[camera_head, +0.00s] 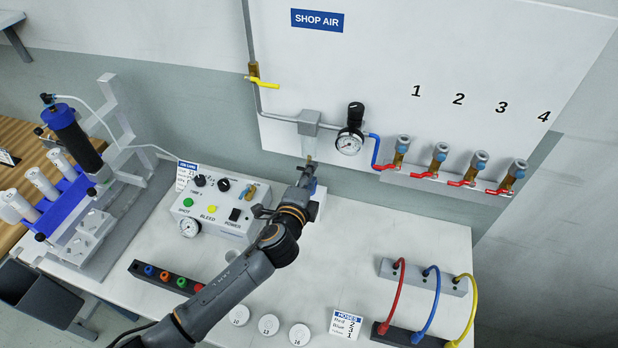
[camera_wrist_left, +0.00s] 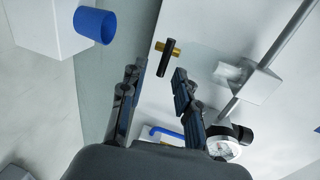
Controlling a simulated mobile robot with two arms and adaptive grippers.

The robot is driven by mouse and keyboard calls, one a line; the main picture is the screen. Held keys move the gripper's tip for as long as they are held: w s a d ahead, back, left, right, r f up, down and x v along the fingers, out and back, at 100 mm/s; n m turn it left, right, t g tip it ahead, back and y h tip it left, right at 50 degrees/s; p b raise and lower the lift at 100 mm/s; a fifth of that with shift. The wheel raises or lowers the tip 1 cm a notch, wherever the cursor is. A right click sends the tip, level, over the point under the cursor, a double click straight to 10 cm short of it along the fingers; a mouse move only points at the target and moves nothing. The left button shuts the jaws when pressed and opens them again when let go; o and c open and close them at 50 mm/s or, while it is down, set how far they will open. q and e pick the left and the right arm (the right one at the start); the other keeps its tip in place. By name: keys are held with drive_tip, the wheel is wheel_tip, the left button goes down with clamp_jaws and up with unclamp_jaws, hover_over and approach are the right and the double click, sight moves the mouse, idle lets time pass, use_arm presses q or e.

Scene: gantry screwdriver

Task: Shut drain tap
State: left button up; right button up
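The drain tap (camera_wrist_left: 167,47) shows in the left wrist view as a small brass body with a black lever. The lever lies crosswise to the brass body. In the head view the tap's brass (camera_head: 309,159) is just visible below the grey filter (camera_head: 310,124); my gripper hides most of the tap. My left gripper (camera_head: 308,172) is just under the filter. In the left wrist view its two fingers (camera_wrist_left: 156,78) are apart, with the tap beyond the gap between the tips and nothing held. My right gripper is not in view.
A blue cup (camera_wrist_left: 95,25) stands on a white block (camera_wrist_left: 50,25) close by the fingers. The regulator gauge (camera_head: 348,144) and blue pipe (camera_head: 376,152) are right of the filter. A control box (camera_head: 215,212) stands left of my forearm.

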use_arm(q)
drive_tip(key=v, duration=1.2)
idle(0.3)
